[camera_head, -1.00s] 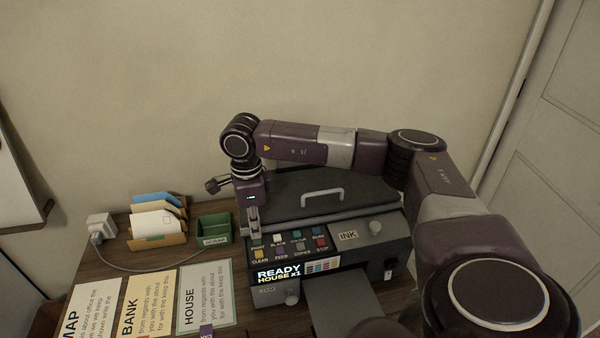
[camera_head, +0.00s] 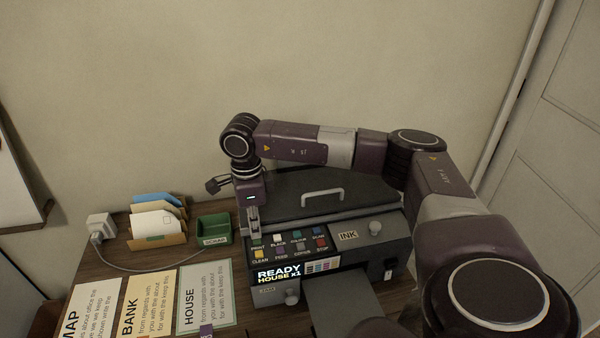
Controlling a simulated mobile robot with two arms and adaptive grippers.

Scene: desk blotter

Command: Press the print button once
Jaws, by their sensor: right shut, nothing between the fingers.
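The dark printer (camera_head: 340,237) stands on the desk with a panel of small coloured buttons on its front left. The PRINT label (camera_head: 258,246) shows at the panel's upper left corner. The button at that label is hidden behind my fingertips. My right gripper (camera_head: 254,230) points down over that spot, shut and empty. I cannot tell whether its tips touch the button. The display (camera_head: 279,273) reads "READY HOUSE x1". My left gripper is not in view.
Left of the printer are a green tray (camera_head: 228,239), a card holder (camera_head: 160,241) and printed sheets, including the HOUSE sheet (camera_head: 205,290). A grey cable crosses the desk.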

